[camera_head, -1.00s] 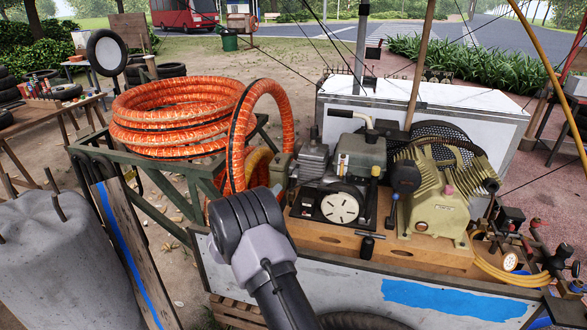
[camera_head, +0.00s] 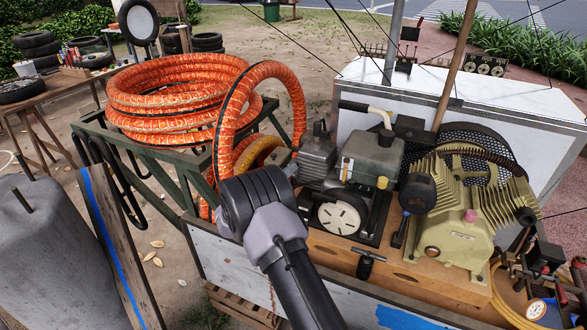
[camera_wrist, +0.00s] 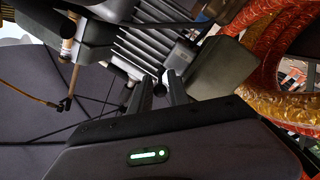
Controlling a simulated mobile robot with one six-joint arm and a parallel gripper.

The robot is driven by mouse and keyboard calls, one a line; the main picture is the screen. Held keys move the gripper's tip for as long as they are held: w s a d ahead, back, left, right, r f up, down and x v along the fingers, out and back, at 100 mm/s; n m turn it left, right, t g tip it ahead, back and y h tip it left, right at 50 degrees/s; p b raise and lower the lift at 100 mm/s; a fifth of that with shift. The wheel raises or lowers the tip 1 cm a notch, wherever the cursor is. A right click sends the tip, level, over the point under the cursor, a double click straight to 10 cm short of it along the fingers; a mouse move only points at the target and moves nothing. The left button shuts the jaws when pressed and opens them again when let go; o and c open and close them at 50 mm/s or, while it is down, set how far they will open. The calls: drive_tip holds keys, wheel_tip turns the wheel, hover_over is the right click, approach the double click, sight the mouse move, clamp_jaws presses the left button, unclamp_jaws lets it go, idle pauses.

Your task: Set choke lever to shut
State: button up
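The engine (camera_head: 345,200) with a pale round recoil cover and grey fuel tank sits on the cart's wooden board. In the wrist view its finned cylinder (camera_wrist: 150,45) fills the upper middle. My gripper (camera_wrist: 160,86) has its two dark fingers apart, pointing at the engine. A small dark knob (camera_wrist: 159,88) shows in the gap between them; it may be the choke lever's end, but I cannot tell. I cannot tell whether the fingers touch it. In the head view my own arm hides the gripper, beside the engine's left end. The lever's position is not readable.
An orange hose coil (camera_head: 180,95) lies on a green frame left of the engine, and its loop (camera_head: 300,100) arches close to my arm. It also shows in the wrist view (camera_wrist: 260,40). The tan compressor (camera_head: 455,240) stands right of the engine.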

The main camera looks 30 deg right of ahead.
drive_tip(key=shift+a, duration=0.1)
clamp_jaws()
drive_tip(key=shift+r, duration=0.1)
idle(1.2)
